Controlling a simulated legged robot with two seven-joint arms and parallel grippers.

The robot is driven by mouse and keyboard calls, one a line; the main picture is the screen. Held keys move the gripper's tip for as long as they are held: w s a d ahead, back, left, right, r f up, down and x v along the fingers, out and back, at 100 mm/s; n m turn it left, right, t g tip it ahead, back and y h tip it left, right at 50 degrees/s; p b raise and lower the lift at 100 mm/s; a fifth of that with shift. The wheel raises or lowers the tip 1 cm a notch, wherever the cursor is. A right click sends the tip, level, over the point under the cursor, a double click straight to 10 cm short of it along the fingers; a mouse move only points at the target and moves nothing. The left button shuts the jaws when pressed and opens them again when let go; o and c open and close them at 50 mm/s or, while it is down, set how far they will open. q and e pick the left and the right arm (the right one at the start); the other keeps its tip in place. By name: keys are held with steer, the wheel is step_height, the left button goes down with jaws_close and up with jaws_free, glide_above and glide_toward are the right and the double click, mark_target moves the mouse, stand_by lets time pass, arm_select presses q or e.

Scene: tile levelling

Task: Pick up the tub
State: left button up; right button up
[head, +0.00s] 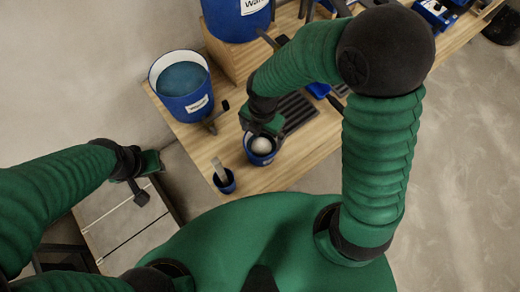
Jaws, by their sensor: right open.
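A small blue tub (249,157) with whitish contents stands on the wooden bench near its front edge. My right gripper (262,133) is open and reaches down at the tub's far rim. Part of that rim is hidden behind the gripper, and I cannot tell whether the fingers touch it. My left gripper (146,182) is to the left, away from the tub and over the tiled surface; its finger gap is not clear.
A large blue bucket (196,103) stands behind left on the wooden bench (292,172). A small dark blue cup (226,188) holding a flat tool stands left of the tub. A dark ridged tray (298,112) lies right of it. A labelled blue container (232,22) is at the back.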

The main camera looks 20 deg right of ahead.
steer(key=b, duration=0.1)
glide_toward(261, 153)
steer(key=shift+w+d+f, duration=0.1)
steer(key=shift+d+f, duration=0.15)
steer(key=shift+d, duration=0.05)
steer(key=shift+a+f, duration=0.2)
steer(key=f+b, duration=0.1)
steer(key=f, duration=0.1)
steer(key=f+b, duration=0.1)
steer(key=f, duration=0.1)
steer(key=shift+a+f, duration=0.2)
steer(key=shift+f, duration=0.2)
steer(key=shift+d, duration=0.25)
steer(key=shift+c, duration=0.8)
steer(key=shift+a, duration=0.2)
steer(key=c, duration=1)
arm_select(q)
steer(key=x, duration=0.4)
steer(key=shift+s+d, duration=0.25)
arm_select(e)
steer(key=shift+r, duration=0.1)
steer(key=c, duration=0.6)
steer(key=shift+r, duration=0.1)
